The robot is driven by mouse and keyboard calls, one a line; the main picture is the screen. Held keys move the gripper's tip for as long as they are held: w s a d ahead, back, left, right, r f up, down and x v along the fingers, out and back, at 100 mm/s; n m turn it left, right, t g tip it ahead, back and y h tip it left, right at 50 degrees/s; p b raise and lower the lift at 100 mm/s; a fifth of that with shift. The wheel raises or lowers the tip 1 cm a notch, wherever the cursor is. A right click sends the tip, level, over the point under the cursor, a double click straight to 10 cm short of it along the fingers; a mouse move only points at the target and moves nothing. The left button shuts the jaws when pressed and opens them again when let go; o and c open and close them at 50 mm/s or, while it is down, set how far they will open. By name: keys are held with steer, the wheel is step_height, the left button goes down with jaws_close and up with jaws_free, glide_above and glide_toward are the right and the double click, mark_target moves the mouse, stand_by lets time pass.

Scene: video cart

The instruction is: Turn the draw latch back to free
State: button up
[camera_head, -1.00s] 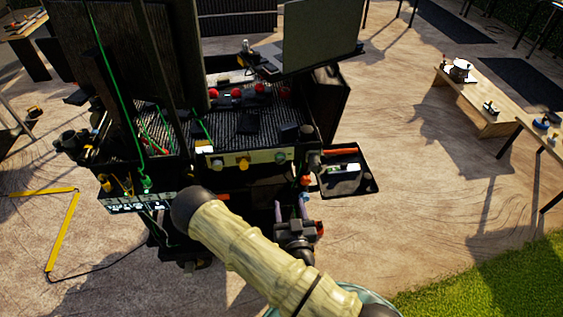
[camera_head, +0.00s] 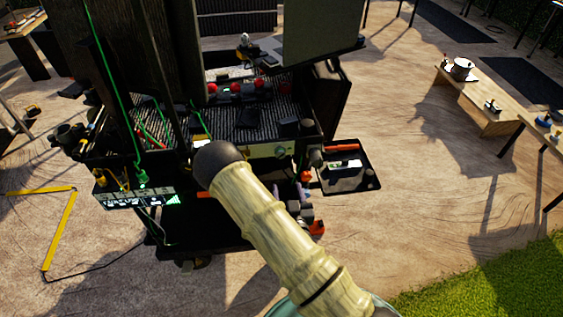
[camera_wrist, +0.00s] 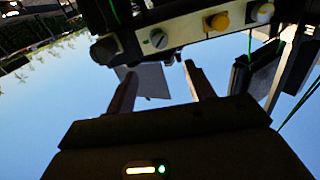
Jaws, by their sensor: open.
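A pale bar on the cart's front edge carries a row of round fittings. I cannot tell for sure which one is the draw latch. The slotted fitting also shows in the head view (camera_head: 281,150). My gripper (camera_wrist: 160,70) is open and empty, its fingertips just below the slotted fitting in the wrist picture and apart from it. My arm hides the gripper in the head view.
The cart (camera_head: 330,105) holds red knobs, cables and a monitor (camera_head: 320,35). A black side tray (camera_head: 358,185) juts out at its right. Green cables hang at the left. A wooden bench (camera_head: 480,100) stands far right; the floor between is clear.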

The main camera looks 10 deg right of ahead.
mark_target(281, 155)
steer(key=w+b, duration=0.4)
steer(key=b, duration=0.3)
steer(key=shift+a+f, duration=0.1)
steer(key=shift+b, duration=0.35)
steer(key=b, duration=0.3)
steer(key=shift+w, duration=0.3)
steer(key=w, duration=0.4)
steer(key=w+p, duration=0.1)
steer(key=w, duration=0.3)
steer(key=shift+w+r, duration=0.2)
steer(key=shift+w, duration=0.2)
steer(key=c, duration=1)
